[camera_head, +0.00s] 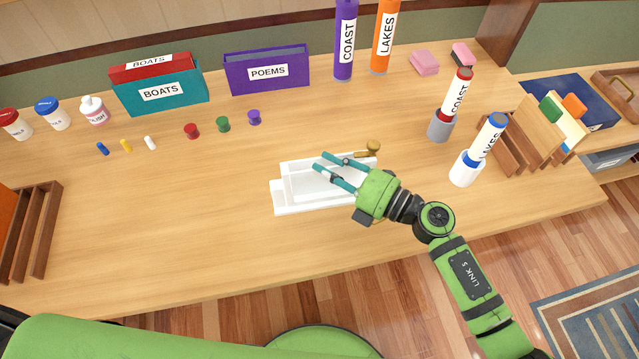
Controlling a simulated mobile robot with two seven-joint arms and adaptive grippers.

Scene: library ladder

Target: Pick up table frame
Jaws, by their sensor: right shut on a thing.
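The table frame (292,184) is a white, stepped rectangular piece near the middle of the wooden table in the head view. My right gripper (321,162) reaches over it from the lower right, with its two teal fingers pointing to the upper left. The fingers are shut on the table frame, with a narrow gap between them. The gripper and wrist hide the right part of the frame. I cannot tell whether the frame touches the table or is slightly raised. My left gripper is not in view.
A brass knob-like piece (373,148) is right behind the frame. A white cup (466,168) and a grey cup (440,125) hold labelled rolls at the right. Small coloured pegs and spools lie at the back left. A wooden rack (35,232) stands far left. The front-left table is clear.

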